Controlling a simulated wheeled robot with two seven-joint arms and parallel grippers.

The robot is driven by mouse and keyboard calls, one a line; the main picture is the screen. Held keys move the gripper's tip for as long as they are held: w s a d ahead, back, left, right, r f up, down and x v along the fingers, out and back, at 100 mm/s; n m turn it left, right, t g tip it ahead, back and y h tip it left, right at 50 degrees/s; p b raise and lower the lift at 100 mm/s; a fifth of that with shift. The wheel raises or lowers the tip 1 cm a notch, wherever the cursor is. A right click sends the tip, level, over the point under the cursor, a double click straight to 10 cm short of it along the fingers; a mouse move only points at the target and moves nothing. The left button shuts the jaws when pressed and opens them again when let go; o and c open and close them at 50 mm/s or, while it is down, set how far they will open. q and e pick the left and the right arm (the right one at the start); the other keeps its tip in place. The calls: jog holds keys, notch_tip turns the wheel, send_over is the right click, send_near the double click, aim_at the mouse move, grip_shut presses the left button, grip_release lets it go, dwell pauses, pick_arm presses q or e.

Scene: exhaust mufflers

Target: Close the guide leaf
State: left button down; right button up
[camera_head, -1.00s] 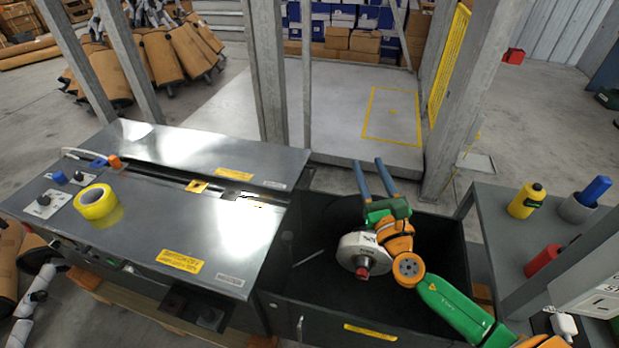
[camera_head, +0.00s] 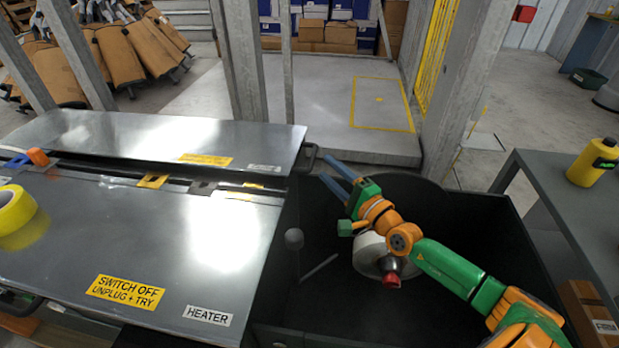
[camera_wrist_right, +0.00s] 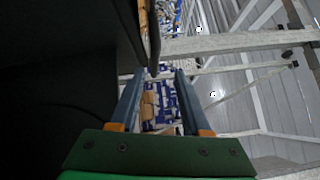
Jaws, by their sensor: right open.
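Two long grey metal plates lie side by side on the machine at left, with a narrow slot between them. The far plate (camera_head: 150,135), which may be the guide leaf, has a dark handle (camera_head: 310,158) at its right end. The near plate (camera_head: 110,250) carries yellow and white labels. My right gripper (camera_head: 325,169) is open, its two blue fingers pointing up and left, just right of that handle. Contact cannot be told. In the right wrist view the open fingers (camera_wrist_right: 159,76) have a dark edge (camera_wrist_right: 153,35) close by the left finger. My left gripper is not in view.
A black bin (camera_head: 420,315) lies under my right arm. A grey table (camera_head: 555,190) with a yellow bottle (camera_head: 594,162) stands at right. A grey post (camera_head: 468,90) rises behind the bin. Yellow tape (camera_head: 15,210) lies on the near plate.

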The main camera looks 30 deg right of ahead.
aim_at(313, 156)
jog(key=w, duration=0.2)
jog(key=w+b, duration=0.1)
jog(key=w, duration=0.1)
jog(key=w+a+b, duration=0.1)
jog(key=w, duration=0.2)
jog(key=shift+f, duration=0.3)
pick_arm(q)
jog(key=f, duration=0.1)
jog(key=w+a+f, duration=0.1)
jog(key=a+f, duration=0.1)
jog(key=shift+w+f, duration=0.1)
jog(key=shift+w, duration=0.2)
pick_arm(e)
jog(key=shift+c, duration=0.3)
grip_shut()
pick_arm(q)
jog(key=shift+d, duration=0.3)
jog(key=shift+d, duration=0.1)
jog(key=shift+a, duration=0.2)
